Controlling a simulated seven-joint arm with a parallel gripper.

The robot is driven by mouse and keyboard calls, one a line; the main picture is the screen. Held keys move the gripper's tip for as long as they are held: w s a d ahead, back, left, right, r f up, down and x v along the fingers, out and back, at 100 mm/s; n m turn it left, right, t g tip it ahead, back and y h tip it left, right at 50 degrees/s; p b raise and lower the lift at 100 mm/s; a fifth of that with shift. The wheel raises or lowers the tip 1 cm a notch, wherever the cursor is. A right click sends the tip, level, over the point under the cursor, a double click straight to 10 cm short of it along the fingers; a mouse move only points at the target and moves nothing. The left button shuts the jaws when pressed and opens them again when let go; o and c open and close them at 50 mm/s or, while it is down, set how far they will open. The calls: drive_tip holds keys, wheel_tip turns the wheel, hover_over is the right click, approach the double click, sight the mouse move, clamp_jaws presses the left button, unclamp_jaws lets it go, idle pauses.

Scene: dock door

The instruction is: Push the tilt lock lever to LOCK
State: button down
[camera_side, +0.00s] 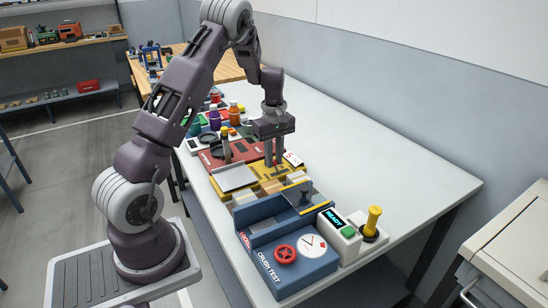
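My gripper (273,163) points down over a yellow unit (268,181) in the middle of the row on the table. Its two fingers reach close to the unit's upper surface; whether they touch it, or are parted or shut, I cannot tell. I cannot pick out the tilt lock lever or a LOCK mark for sure. The fingers hide part of the yellow unit.
A blue CRUSH TEST unit (300,280) with a red knob (285,254) and dial (312,245) is at the front. Beside it are a READY box (340,236) and a yellow-topped post (373,220). A red unit (232,151) lies behind. The table's right side (400,165) is clear.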

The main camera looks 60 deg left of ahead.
sight(284, 171)
drive_tip(key=shift+w+g, duration=0.6)
drive_tip(key=w+g, duration=0.2)
drive_tip(key=g, duration=0.1)
drive_tip(key=shift+w+a+g, duration=0.1)
drive_tip(key=shift+a+g, duration=0.05)
drive_tip(key=shift+g, duration=0.15)
drive_tip(key=shift+w+g, duration=0.1)
drive_tip(key=shift+g, duration=0.2)
drive_tip(key=c, duration=1.3)
unclamp_jaws()
drive_tip(key=shift+r, duration=0.1)
wheel_tip(284, 171, up, 10)
